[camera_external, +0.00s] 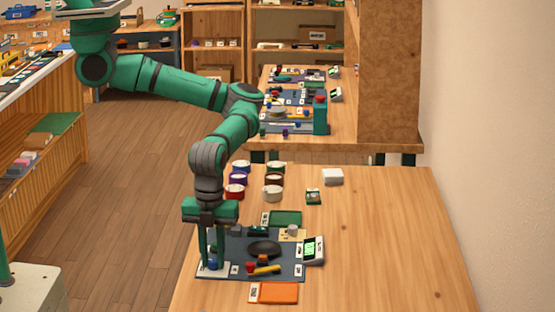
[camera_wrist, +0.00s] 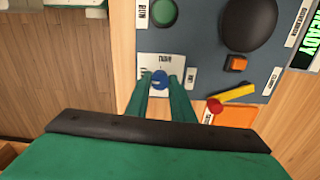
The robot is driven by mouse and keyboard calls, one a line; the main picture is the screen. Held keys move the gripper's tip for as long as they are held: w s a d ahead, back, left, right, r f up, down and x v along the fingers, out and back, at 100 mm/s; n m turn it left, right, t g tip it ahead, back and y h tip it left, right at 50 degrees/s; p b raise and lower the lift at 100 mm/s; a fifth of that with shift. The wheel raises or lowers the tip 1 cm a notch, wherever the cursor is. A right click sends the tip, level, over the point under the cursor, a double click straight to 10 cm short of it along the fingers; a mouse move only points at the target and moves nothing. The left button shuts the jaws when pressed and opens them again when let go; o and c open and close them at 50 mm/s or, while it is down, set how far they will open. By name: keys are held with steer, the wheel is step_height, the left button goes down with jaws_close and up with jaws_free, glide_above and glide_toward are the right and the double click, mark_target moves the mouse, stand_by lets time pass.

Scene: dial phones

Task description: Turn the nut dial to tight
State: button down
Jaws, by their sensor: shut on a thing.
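The nut dial (camera_wrist: 160,80) is a small blue knob on a white plate (camera_wrist: 160,64) at the left edge of a grey-blue panel (camera_external: 285,268). My gripper (camera_wrist: 162,85) points down at it, with its two green fingers on either side of the knob and shut on it. In the external view my gripper (camera_external: 213,262) stands over the panel's front left corner, and the dial shows blue between the fingers. The plate's lettering is partly hidden by the fingers and too small to read surely, so I cannot tell the dial's setting.
Beside the dial are a green round button (camera_wrist: 163,12), an orange square button (camera_wrist: 236,63), a yellow lever with a red end (camera_wrist: 232,98) and a large black dome (camera_wrist: 248,22). A green-lit display (camera_external: 313,250) stands at the panel's right. Several cups (camera_external: 272,193) stand behind. The table's right side is clear.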

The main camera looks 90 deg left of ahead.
mark_target(213, 260)
steer(key=m, duration=0.8)
steer(key=shift+m, duration=0.3)
steer(key=m, duration=0.4)
steer(key=shift+r+m, duration=0.1)
steer(key=shift+m, duration=2)
steer(key=c, duration=1.5)
jaws_free()
steer(key=shift+c, duration=0.2)
step_height(213, 260, up, 11)
